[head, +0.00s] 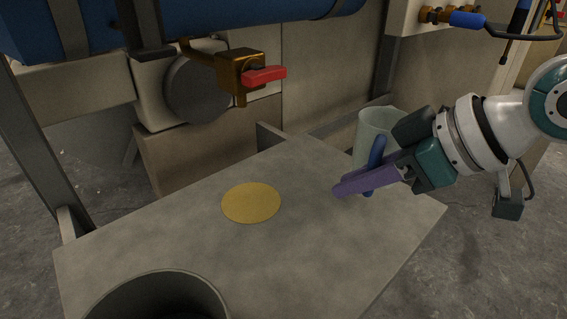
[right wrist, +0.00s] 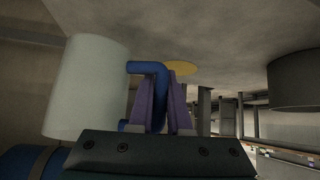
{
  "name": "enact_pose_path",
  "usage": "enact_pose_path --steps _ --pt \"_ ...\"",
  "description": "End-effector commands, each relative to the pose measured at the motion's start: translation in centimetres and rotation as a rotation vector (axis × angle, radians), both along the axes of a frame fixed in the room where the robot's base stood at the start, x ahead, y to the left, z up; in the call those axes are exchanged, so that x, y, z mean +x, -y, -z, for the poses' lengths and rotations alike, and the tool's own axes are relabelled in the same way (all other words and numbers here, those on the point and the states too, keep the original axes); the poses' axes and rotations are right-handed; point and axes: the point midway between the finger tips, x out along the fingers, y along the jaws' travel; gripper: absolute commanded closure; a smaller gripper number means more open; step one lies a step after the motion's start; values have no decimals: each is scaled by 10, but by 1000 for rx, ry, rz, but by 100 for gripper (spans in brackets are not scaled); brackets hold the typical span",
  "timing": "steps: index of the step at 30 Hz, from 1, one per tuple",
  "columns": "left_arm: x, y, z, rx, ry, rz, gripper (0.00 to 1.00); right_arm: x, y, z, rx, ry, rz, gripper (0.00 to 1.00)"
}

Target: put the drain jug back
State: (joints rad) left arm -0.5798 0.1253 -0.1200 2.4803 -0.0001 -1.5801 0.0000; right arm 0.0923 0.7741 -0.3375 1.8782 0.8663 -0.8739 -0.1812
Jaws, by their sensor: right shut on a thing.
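The drain jug (head: 376,132) is a pale, translucent vessel with a blue handle (head: 375,160). In the head view it is at the right back part of the grey table, partly hidden behind my right gripper. My right gripper (head: 348,187) has purple fingers and is shut on the jug's blue handle. In the right wrist view the jug (right wrist: 88,85) is on the left, and its handle (right wrist: 150,68) runs between the purple fingers (right wrist: 160,105). I cannot tell whether the jug's base touches the table. My left gripper is not in view.
A flat yellow disc (head: 252,202) lies on the grey table top (head: 180,235), left of the jug. A dark round container (head: 160,296) stands at the front. A brass valve with a red handle (head: 263,76) hangs beyond the back edge. The table around the disc is clear.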

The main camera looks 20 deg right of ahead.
Motion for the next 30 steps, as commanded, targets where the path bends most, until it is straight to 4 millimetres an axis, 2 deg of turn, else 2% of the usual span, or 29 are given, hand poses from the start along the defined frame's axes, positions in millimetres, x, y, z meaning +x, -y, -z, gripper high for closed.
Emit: enact_pose_path --steps 4,10,22,23,30 --pt "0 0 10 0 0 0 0 0 0 13 0 0 0 100" --pt "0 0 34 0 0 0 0 0 0 46 -1 -1 0 100" --pt "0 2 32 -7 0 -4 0 0 0 48 -1 1 0 100" --pt "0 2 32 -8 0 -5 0 0 0 48 -1 1 0 82" --pt "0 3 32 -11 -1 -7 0 0 0 48 -1 1 0 55"
